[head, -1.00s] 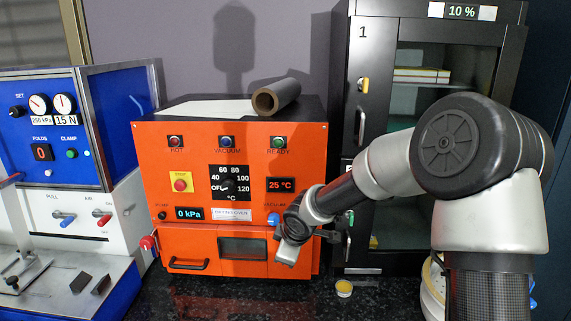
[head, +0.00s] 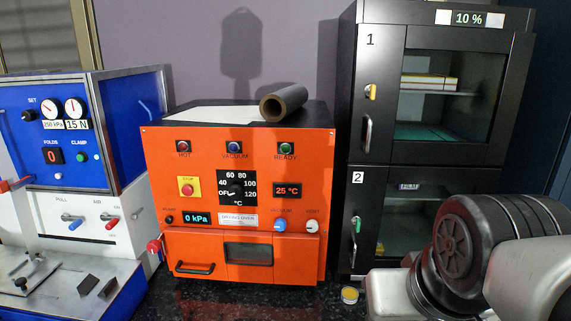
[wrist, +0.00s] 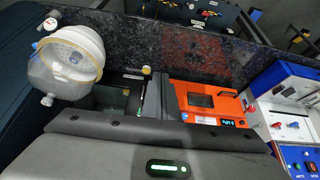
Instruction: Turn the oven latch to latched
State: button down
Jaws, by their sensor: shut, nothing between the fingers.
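The orange drying oven (head: 210,155) stands on the dark counter with its lower door (head: 190,240) shut. A red knob (head: 154,246), which looks like the latch, sticks out at the left edge of the door. I cannot tell its exact turn. In the wrist view the oven (wrist: 180,97) is upside down, with a small red part (wrist: 249,107) at its right edge. The grey body of my gripper (wrist: 165,130) fills the bottom of the wrist view. It is shut and empty, well away from the oven. The head view does not show my gripper, only my arm at the lower right.
A blue and white machine (head: 75,130) stands close on the oven's left, beside the red knob. A black cabinet (head: 375,150) stands on its right. A small yellow-topped pot (head: 349,295) sits on the counter, and a roll (head: 284,102) lies on the oven.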

aim_at(155, 246)
jog(key=i+j, duration=0.1)
jog(key=j, duration=1.45)
jog(key=i+j, duration=0.1)
jog(key=j, duration=1.45)
jog(key=z, duration=0.05)
